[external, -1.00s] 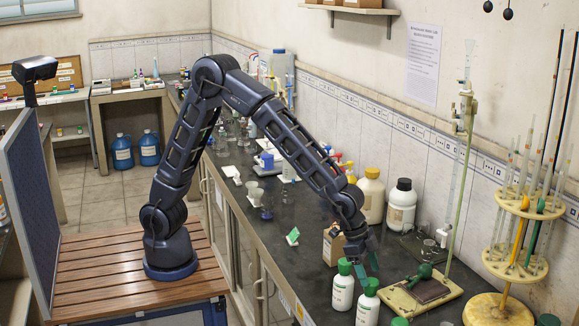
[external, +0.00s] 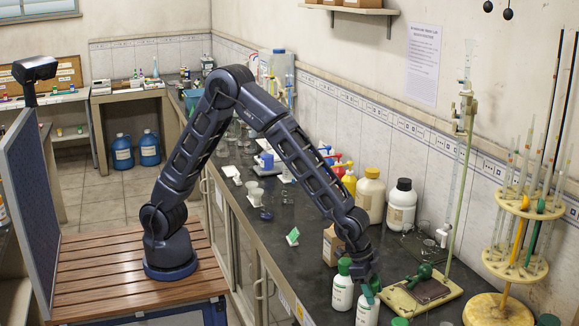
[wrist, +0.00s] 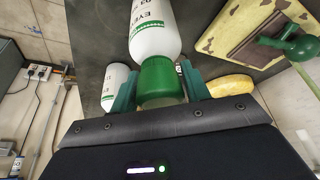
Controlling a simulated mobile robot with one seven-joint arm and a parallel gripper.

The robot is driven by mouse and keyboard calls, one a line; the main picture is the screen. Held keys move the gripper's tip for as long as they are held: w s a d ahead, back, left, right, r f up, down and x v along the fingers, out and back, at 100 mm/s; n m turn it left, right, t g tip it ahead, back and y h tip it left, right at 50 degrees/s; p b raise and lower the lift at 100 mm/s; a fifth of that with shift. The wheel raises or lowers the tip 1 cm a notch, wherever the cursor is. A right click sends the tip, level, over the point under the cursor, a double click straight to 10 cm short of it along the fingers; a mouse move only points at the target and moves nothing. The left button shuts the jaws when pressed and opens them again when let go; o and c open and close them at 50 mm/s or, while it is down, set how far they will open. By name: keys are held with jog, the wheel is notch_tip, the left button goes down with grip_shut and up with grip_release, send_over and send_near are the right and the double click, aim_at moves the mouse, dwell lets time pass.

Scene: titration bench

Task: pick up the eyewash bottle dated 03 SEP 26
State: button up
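A white eyewash bottle (wrist: 155,35) with a green cap (wrist: 162,82) stands upright on the bench. Its label shows "EYE"; a line above is cut off, so I cannot read the full date. In the external view this bottle (external: 367,313) is at the bench's front end. My gripper (external: 370,289) points down over it. In the wrist view my gripper (wrist: 163,90) has one finger on each side of the cap, with narrow gaps and no clear grip. A second green-capped white bottle (external: 342,292) stands close on the left; part of a white bottle (wrist: 113,84) shows beyond the left finger.
Another green cap (external: 400,321) shows at the bottom edge. A round pipette rack (external: 498,308) is farther right.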

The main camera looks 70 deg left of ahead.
grip_shut()
jog(key=shift+r, duration=0.15)
